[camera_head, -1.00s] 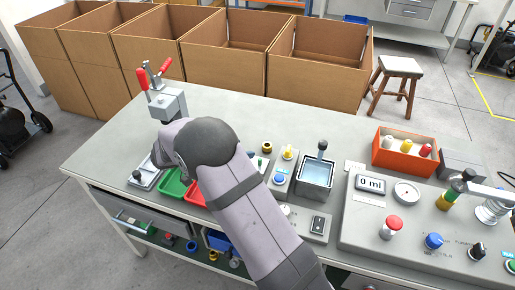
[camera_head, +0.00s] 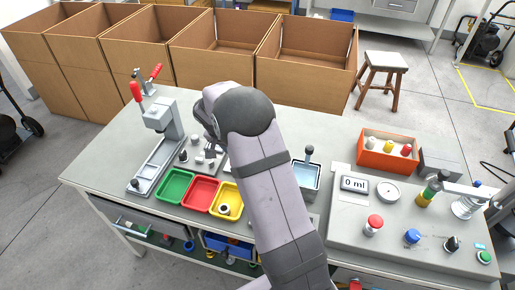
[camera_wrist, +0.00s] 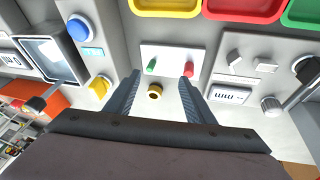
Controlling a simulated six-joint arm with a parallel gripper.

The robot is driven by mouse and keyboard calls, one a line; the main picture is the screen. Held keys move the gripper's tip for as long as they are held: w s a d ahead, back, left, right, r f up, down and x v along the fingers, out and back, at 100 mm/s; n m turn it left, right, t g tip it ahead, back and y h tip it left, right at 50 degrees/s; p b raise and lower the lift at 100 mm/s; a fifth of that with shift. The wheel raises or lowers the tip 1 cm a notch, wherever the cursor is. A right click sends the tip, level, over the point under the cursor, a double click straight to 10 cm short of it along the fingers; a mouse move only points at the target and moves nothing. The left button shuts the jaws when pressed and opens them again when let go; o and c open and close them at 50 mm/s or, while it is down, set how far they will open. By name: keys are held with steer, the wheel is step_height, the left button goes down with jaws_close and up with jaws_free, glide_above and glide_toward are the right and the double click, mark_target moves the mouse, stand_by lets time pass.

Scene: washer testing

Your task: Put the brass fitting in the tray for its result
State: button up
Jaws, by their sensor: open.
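The brass fitting (camera_wrist: 154,91) is a small brass ring with a dark hole. In the wrist view it stands near a white panel (camera_wrist: 171,53) with a green and a red lamp. My gripper (camera_wrist: 160,80) is open, its two dark fingers apart on either side of the fitting in the picture; I cannot tell the height gap. In the head view my arm hides the gripper and fitting. The green tray (camera_head: 164,189), red tray (camera_head: 189,201) and yellow tray (camera_head: 215,211) stand in a row at the bench front. A small pale and dark part (camera_head: 224,209) lies in the yellow tray.
A water vessel (camera_head: 305,186) stands right of my arm, and a console with a "0 ml" display (camera_head: 354,184) further right. An orange box (camera_head: 387,160) holds several coloured parts. A toggle-clamp press (camera_head: 160,118) stands at the left.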

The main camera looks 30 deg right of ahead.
steer(key=shift+d+n+y, duration=0.6)
steer(key=shift+d+n, duration=0.2)
steer(key=shift+d, duration=0.05)
steer(key=shift+w+d+r+n+t+y+p, duration=0.6)
steer(key=shift+d+r+n+t+y, duration=0.45)
steer(key=shift+d+n, duration=1.6)
steer(key=shift+m, duration=0.35)
steer(key=shift+w+d+p+x, duration=0.15)
steer(key=shift+p+x, duration=0.35)
steer(key=shift+x, duration=0.8)
steer(key=shift+w+d+p+x, duration=0.15)
steer(key=shift+p+x, duration=0.3)
steer(key=shift+x, duration=0.8)
steer(key=shift+w+d+p+x, duration=0.15)
steer(key=shift+p+x, duration=0.35)
steer(key=shift+x, duration=0.8)
steer(key=shift+s+r, duration=0.15)
steer(key=shift+c, duration=0.7)
jaws_close()
steer(key=shift+r, duration=0.15)
step_height(320, 180, up, 10)
steer(key=b, duration=0.2)
steer(key=shift+b, duration=0.35)
